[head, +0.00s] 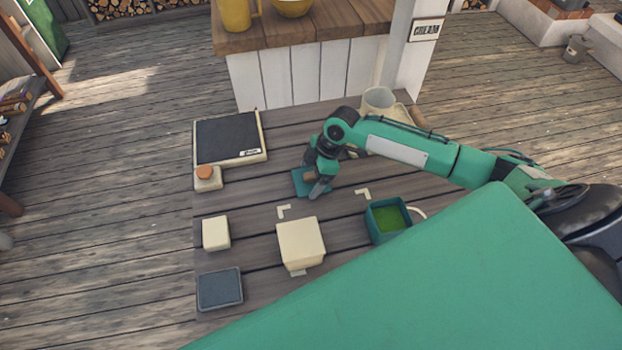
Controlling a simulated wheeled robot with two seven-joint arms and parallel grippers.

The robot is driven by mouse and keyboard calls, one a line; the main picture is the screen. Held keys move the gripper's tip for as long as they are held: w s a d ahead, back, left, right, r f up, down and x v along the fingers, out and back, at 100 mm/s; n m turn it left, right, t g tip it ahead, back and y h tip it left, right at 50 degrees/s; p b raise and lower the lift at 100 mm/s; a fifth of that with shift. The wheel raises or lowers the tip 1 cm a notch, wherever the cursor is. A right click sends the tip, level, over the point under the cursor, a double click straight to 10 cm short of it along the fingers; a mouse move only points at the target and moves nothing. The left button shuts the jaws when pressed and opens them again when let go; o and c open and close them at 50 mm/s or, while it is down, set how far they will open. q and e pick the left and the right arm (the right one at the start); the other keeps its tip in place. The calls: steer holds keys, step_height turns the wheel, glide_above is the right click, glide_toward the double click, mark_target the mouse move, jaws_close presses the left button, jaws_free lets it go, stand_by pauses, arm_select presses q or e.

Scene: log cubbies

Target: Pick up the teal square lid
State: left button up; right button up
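The teal square lid (300,180) lies on the dark plank table, towards the middle, partly hidden by my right gripper. My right gripper (317,190) points down at the lid's right side, with its fingers at or just above it. The view is too small to tell whether the fingers are open or shut, or whether they touch the lid. A teal square container (374,224) with green contents stands open to the lower right of the lid. My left gripper is not in view.
A cream box (300,243), a smaller cream block (216,233) and a dark slate block (220,290) stand at the front. A black-topped board (228,138) and an orange-topped cream piece (207,179) are left. A cup (378,98) stands behind my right arm.

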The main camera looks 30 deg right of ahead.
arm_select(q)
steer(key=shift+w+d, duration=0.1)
arm_select(e)
steer(key=c, duration=0.4)
steer(key=shift+r, duration=0.15)
